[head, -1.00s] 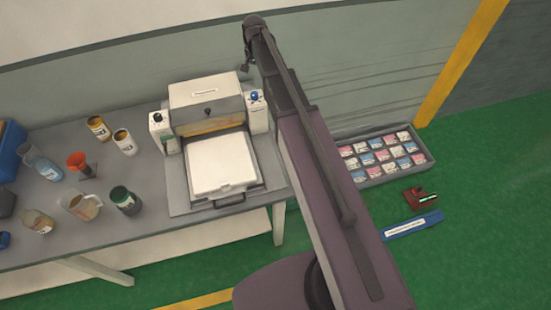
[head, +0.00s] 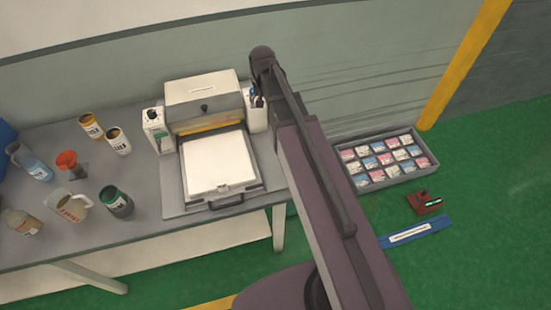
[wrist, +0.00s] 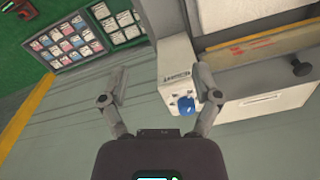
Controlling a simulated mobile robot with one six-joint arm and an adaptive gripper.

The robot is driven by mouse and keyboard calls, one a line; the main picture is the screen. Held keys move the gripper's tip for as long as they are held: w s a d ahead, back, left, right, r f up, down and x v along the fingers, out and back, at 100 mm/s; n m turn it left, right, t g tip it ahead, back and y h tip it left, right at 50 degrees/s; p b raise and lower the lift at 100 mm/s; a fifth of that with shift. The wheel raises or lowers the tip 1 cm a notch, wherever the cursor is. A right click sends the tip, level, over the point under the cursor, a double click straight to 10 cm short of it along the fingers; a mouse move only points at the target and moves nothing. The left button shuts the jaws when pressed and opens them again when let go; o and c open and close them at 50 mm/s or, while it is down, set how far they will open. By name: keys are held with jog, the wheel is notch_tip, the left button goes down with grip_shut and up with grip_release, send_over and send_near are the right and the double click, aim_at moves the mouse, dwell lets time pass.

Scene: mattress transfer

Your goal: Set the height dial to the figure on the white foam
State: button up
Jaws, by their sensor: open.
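The machine (head: 205,85) stands on the grey bench with the white foam (head: 218,163) lying flat on its front tray. A small mark shows near the foam's front edge, but no figure can be read. A blue dial (wrist: 186,106) sits on the machine's white side housing, seen in the wrist view. My gripper (wrist: 163,78) is open and empty, its fingers spread wide. The blue dial appears between the fingers, nearer the right one; I cannot tell whether they touch.
A black knob (head: 154,115) is on the machine's left housing. Several jars and jugs stand on the bench to the left, including a green jar (head: 117,202). On the green floor at right are a grey tray (head: 424,177) of packets, a red block (head: 424,203) and a blue bar (head: 415,232).

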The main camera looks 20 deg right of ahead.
jog(key=s+f+n+b, duration=0.1)
jog(key=s+f+b, duration=0.3)
jog(key=s, duration=0.3)
jog(key=s+f+n+b, duration=0.2)
jog(key=s+f+b, duration=0.2)
jog(key=s, duration=0.4)
jog(key=shift+s+a+f, duration=0.15)
jog(key=shift+s+f, duration=0.1)
jog(key=shift+f, duration=0.15)
jog(key=shift+s, duration=0.1)
dwell(2.1)
jog(key=c, duration=0.3)
jog(key=shift+c, duration=0.2)
